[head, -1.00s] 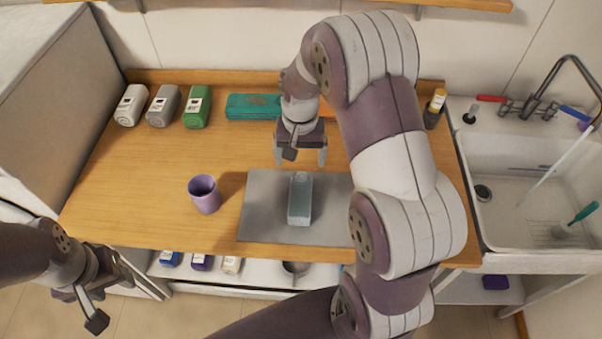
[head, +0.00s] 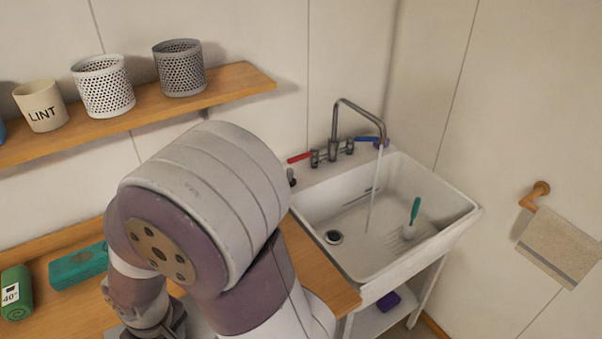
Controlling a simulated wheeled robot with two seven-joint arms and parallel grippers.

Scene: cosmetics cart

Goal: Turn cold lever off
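The blue cold lever (head: 367,139) sits on the right side of the grey faucet (head: 335,140) at the back of the sink, pointing right. The red lever (head: 299,157) is on the left side and points left. A pale stream of water (head: 373,190) falls from the spout into the white sink (head: 462,211). My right gripper (head: 160,330) is at the bottom edge over the counter, far left of the faucet; its fingers are cut off or hidden. My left gripper is out of view.
My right arm covers much of the counter. A green brush (head: 415,210) stands in the sink. A shelf (head: 235,84) with several containers hangs at upper left. A towel (head: 560,246) hangs at right. The space above the sink is clear.

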